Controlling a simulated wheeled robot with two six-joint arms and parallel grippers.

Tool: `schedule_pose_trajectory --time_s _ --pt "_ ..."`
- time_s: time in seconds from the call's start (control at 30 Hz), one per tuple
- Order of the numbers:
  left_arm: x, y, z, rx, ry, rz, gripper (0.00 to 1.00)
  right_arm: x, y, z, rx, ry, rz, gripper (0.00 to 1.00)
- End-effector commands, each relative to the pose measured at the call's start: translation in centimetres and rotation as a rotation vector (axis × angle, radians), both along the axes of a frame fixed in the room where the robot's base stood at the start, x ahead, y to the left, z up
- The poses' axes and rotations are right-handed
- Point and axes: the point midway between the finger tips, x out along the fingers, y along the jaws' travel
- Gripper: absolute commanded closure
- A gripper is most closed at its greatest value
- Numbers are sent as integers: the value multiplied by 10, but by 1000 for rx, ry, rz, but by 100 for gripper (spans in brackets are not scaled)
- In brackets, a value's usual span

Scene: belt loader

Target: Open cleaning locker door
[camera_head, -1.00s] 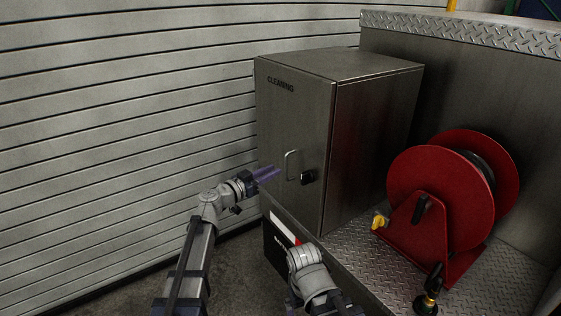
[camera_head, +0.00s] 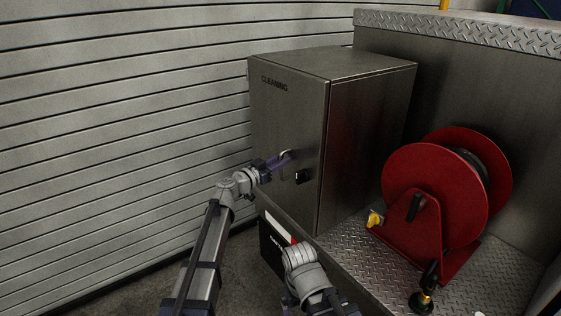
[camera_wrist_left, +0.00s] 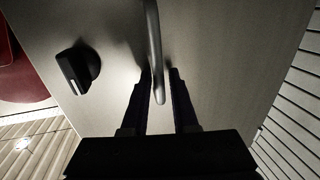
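The cleaning locker (camera_head: 330,130) is a grey metal box with a shut door (camera_head: 285,125) marked CLEANING. My left gripper (camera_head: 285,160) is at the door's curved bar handle, which it partly hides in the head view. In the left wrist view the handle (camera_wrist_left: 154,50) lies between the two open fingers (camera_wrist_left: 159,100), with a gap visible on either side. A black latch knob (camera_head: 302,176) sits to the right of the handle; it also shows in the left wrist view (camera_wrist_left: 77,68). My right arm is low in the head view, and its fingertips are hidden.
A red hose reel (camera_head: 437,190) stands on the tread-plate deck (camera_head: 365,255) right of the locker. A slatted shutter wall (camera_head: 120,130) fills the left side.

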Motion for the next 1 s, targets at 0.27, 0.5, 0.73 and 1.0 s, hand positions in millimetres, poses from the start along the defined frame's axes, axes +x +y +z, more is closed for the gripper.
schedule_pose_trajectory --time_s 0.27,0.5,0.73,1.0 --pt "-1 0 0 0 0 0 85 0 0 0 0 0 0 0" --pt "-1 0 0 0 0 0 100 0 0 0 0 0 0 0" --pt "-1 0 0 0 0 0 100 0 0 0 0 0 0 0" --pt "-1 0 0 0 0 0 100 0 0 0 0 0 0 0"
